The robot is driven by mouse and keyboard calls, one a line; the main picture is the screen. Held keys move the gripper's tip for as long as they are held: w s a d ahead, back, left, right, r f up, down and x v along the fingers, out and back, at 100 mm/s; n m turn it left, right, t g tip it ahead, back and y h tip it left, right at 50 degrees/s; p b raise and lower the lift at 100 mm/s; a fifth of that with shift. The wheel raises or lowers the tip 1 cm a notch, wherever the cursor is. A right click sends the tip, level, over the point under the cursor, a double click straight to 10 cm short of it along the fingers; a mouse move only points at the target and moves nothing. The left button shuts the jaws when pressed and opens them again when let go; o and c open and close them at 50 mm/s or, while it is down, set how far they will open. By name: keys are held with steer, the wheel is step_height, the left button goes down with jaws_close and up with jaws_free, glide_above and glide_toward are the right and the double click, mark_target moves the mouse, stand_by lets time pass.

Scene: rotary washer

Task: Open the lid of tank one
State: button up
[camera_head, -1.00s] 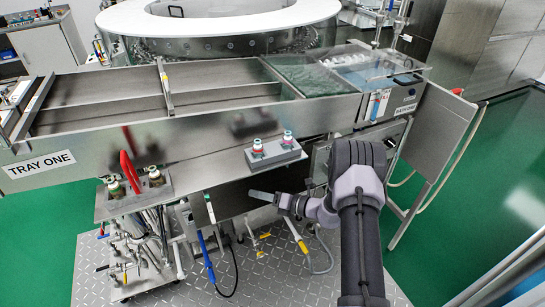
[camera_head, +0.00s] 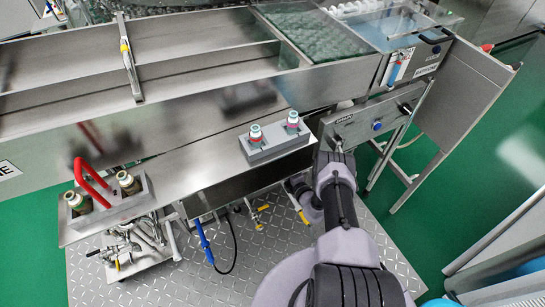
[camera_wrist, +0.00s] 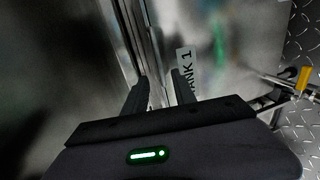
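Tank one shows in the wrist view as a shiny steel face with a "TANK 1" label (camera_wrist: 187,72), seen turned on its side. A narrow steel edge strip (camera_wrist: 152,50) runs up the picture left of the label. My gripper (camera_wrist: 158,82) is open, its two dark fingers apart at either side of this strip. The right finger overlaps the label. I cannot tell whether the fingers touch the steel. In the head view my arm hides most of the gripper, near the steel tank body (camera_head: 235,187) below the bench. The lid's state cannot be told.
A grey block with two capped bottles (camera_head: 275,142) sits on the bench above. A red handle (camera_head: 92,180) and brown-necked bottles stand at left. Yellow-handled valves (camera_head: 262,208) and hoses are low by the tank. A steel panel with a blue knob (camera_head: 377,126) stands at right.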

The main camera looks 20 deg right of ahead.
steer(key=b+x, duration=0.5)
steer(key=x, duration=0.4)
steer(key=shift+w, duration=0.4)
jaws_close()
stand_by(0.7)
